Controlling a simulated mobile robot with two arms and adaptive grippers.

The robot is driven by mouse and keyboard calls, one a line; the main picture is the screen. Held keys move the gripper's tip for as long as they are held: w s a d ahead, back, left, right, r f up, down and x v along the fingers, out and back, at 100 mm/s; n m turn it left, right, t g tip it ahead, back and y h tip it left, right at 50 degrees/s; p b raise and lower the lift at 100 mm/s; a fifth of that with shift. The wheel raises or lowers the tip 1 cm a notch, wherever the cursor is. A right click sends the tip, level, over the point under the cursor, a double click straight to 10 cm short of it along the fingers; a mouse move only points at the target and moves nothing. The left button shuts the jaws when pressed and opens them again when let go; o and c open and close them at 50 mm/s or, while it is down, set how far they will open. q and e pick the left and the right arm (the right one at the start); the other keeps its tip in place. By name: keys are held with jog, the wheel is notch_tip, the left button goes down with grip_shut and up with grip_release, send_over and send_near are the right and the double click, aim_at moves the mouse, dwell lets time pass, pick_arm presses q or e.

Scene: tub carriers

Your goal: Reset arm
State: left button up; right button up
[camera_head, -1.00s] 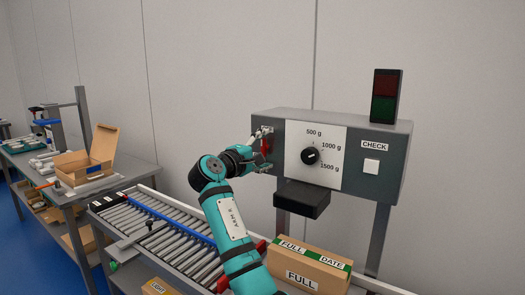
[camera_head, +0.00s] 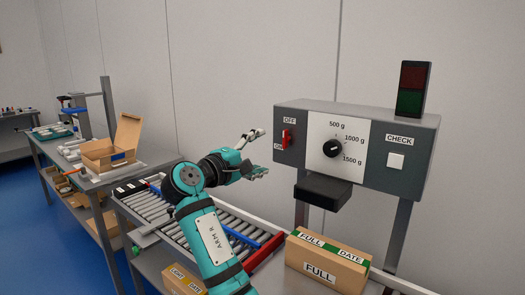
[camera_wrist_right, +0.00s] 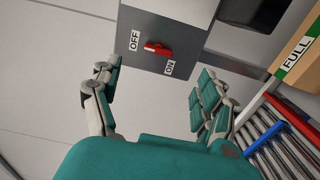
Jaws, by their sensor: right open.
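My right arm, teal and marked ARM R, reaches up from the bottom of the head view. Its gripper (camera_head: 262,152) is open and empty, left of the grey control box (camera_head: 412,160) and apart from it. In the right wrist view the open fingers (camera_wrist_right: 160,98) spread with the red switch (camera_wrist_right: 158,48) beyond them, between the OFF and ON labels. The red switch also shows in the head view (camera_head: 287,138). My left gripper is not in view.
A roller conveyor (camera_head: 232,232) runs below the arm. An open carton (camera_head: 112,150) sits on the bench at left. A dial (camera_head: 332,148) and a CHECK button (camera_head: 396,161) are on the box.

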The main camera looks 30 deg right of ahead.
dwell(0.4)
jog(key=s+f+y, duration=0.3)
jog(key=f, duration=0.8)
jog(key=s+f+y, duration=0.2)
jog(key=s+f, duration=0.1)
jog(key=f, duration=0.7)
jog(key=s+f+y, duration=0.3)
jog(key=s+f, duration=0.1)
jog(key=f, duration=0.7)
jog(key=s+a+f+m+y, duration=0.1)
jog(key=s+a+f+y, duration=0.35)
jog(key=s+f, duration=0.65)
jog(key=s+a+f+m+g+y, duration=0.15)
jog(key=s+a, duration=0.25)
jog(key=s, duration=0.5)
jog(key=s+a+g+y, duration=0.2)
jog(key=s+a+y, duration=0.1)
jog(key=s, duration=0.6)
notch_tip(320, 180, down, 26)
jog(key=g, duration=0.1)
jog(key=s+d+f+g, duration=0.1)
jog(key=s+d+f, duration=0.1)
jog(key=s+f, duration=1.4)
jog(key=shift+s+d+f, duration=0.4)
jog(key=shift+s, duration=0.25)
